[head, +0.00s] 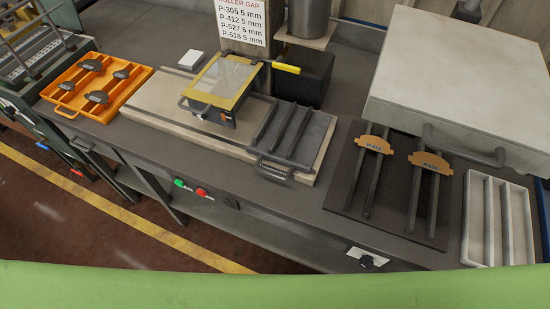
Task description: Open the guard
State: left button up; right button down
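The guard, a yellow-framed clear panel (240,84), sits tilted over a small machine in the middle of the bench. A dark bar handle (193,106) is at its lower front edge. Under the panel is a dark body, mostly hidden. A yellow-gripped lever (286,68) sticks out to the right of it. The panel looks lowered over the machine. Neither of my grippers shows in the head view.
An orange tray (62,108) holding several dark shoes is at left. A grey slotted tray (318,150) sits right of the machine. A big pale box with a handle (490,75) overhangs dark rails with brown pieces. A white slotted tray (476,225) is far right.

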aim_at(201, 96)
jog(key=i+j+z, duration=0.15)
jog(key=j+z, duration=0.2)
jog(key=j, duration=0.65)
jog(key=j+z, duration=0.35)
jog(key=j, duration=0.65)
jog(key=i, duration=0.05)
